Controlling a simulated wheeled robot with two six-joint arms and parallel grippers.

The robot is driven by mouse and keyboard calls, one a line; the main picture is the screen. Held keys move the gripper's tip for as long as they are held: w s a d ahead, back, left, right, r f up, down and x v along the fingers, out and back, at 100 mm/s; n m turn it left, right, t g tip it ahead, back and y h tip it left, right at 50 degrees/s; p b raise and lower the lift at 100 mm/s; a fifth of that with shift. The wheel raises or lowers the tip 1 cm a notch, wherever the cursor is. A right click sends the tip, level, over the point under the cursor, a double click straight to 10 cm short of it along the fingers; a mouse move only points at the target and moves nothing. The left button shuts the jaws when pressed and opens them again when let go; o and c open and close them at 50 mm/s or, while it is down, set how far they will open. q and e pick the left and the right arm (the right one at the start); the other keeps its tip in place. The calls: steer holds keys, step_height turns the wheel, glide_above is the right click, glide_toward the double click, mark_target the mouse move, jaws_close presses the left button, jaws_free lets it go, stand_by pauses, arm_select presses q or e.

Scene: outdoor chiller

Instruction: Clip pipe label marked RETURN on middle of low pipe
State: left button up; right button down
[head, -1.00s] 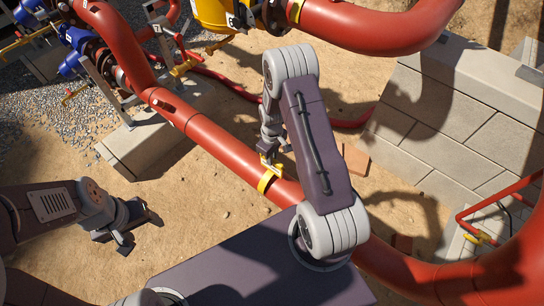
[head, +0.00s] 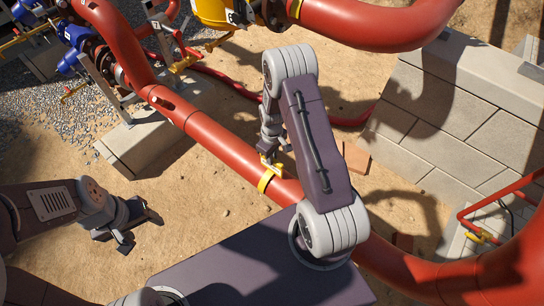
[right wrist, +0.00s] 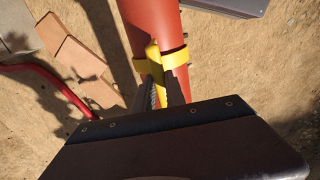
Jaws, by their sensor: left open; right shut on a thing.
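The low red pipe (head: 215,139) runs diagonally across the head view. A yellow pipe label (head: 265,181) sits around it near the middle; its lettering cannot be read. In the right wrist view the yellow label (right wrist: 174,59) reaches round the red pipe (right wrist: 152,25), with its upright tab between my right fingers (right wrist: 164,92). My right gripper (head: 268,158) is shut on that label, at the pipe, partly hidden by my arm in the head view. My left gripper (head: 136,228) is open and empty over the sand, left of and apart from the pipe.
A concrete block wall (head: 450,115) stands at the right. A concrete footing (head: 140,145) carries a pipe support. A thin red hose (head: 348,121) and bricks (head: 355,158) lie behind my right arm. Blue fittings (head: 75,33) are at the upper left. Open sand lies left of the pipe.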

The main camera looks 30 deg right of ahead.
steer(key=shift+f, duration=0.4)
steer(key=c, duration=0.8)
jaws_free()
steer(key=shift+r, duration=0.1)
step_height(320, 180, up, 7)
steer(key=p, duration=0.6)
step_height(320, 180, up, 9)
